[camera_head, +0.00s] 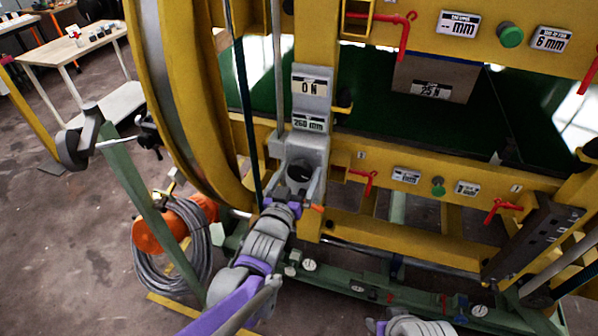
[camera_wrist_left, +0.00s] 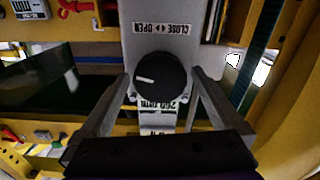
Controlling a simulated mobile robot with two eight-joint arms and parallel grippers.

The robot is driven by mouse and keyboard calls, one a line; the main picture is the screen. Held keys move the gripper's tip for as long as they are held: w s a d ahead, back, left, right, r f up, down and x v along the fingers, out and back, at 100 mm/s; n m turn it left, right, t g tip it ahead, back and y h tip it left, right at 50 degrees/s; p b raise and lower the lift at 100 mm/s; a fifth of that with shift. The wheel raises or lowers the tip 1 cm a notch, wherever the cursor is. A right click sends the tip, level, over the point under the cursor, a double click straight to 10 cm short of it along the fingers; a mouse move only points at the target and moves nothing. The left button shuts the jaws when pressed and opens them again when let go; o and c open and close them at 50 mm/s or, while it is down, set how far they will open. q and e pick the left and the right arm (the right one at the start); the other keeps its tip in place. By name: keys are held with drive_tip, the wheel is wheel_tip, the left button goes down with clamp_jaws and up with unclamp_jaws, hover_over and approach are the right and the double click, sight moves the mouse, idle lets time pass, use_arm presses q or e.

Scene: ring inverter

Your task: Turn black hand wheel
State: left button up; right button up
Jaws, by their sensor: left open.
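The black hand wheel (camera_wrist_left: 160,80) is a round knob with a white mark pointing left in the left wrist view. It sits below a "CLOSE OPEN" label (camera_wrist_left: 162,28) on a grey housing. In the head view the wheel (camera_head: 300,171) shows as a dark disc low on the grey housing (camera_head: 308,147). My left gripper (camera_head: 300,188) is open in front of it. In the left wrist view its fingers (camera_wrist_left: 160,76) stand on either side of the wheel, with visible gaps.
The yellow frame (camera_head: 345,180) with a large yellow ring (camera_head: 185,95) surrounds the housing. Red levers (camera_head: 365,180) stick out to the right. A green base beam (camera_head: 350,285) runs below. An orange cable reel (camera_head: 165,230) stands on the floor at left.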

use_arm(q)
drive_tip(key=shift+w+d, duration=0.1)
drive_tip(key=shift+w, duration=0.2)
drive_tip(key=c, duration=1.3)
drive_tip(key=shift+o, duration=0.2)
drive_tip(key=shift+m, duration=0.3)
drive_tip(key=m+p, duration=0.1)
drive_tip(key=m, duration=0.4)
drive_tip(key=shift+m, duration=0.3)
drive_tip(key=m+p, duration=0.1)
drive_tip(key=m, duration=0.4)
drive_tip(key=shift+m, duration=0.4)
drive_tip(key=shift+m, duration=0.3)
